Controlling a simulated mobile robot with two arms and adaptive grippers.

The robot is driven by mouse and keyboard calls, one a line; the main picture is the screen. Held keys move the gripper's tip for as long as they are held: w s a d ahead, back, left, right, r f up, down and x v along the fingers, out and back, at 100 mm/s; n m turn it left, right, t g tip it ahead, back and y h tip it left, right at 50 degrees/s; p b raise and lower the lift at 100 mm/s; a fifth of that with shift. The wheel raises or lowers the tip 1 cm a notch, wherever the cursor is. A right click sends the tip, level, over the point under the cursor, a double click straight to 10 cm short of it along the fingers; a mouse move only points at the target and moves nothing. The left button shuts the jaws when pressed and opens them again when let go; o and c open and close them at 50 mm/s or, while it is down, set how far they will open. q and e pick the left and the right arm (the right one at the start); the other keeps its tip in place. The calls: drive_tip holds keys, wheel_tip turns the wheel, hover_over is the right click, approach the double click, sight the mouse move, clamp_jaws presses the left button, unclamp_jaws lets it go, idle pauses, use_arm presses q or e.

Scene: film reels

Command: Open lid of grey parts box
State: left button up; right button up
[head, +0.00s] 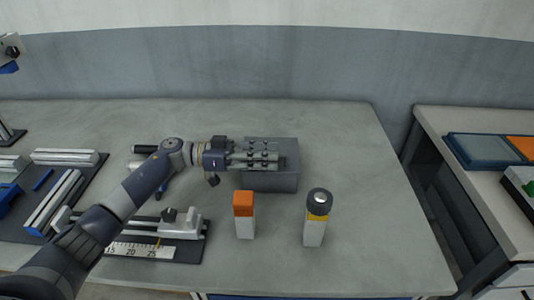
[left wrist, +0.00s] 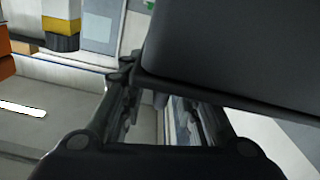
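The grey parts box (head: 283,182) stands on the workbench in the middle of the head view. Its flat top looks closed. My left gripper (head: 272,160) reaches in from the left, with its fingers in front of the box's top and upper front. In the left wrist view the dark box (left wrist: 235,50) fills the upper right, and its lower edge crosses in front of part of the fingers. The left gripper (left wrist: 160,110) has its fingers apart with a gap between them. I cannot tell whether it touches the box. My right gripper is not in view.
An orange-topped white block (head: 245,222) and a white bottle with a dark cap (head: 316,225) stand in front of the box. A ruler fixture (head: 180,225) and metal profiles (head: 65,158) lie left. The bench's right side is clear. Another table (head: 465,125) stands right.

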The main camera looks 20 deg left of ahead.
use_arm(q)
drive_tip(key=shift+d, duration=0.1)
drive_tip(key=shift+w+f, duration=0.1)
clamp_jaws()
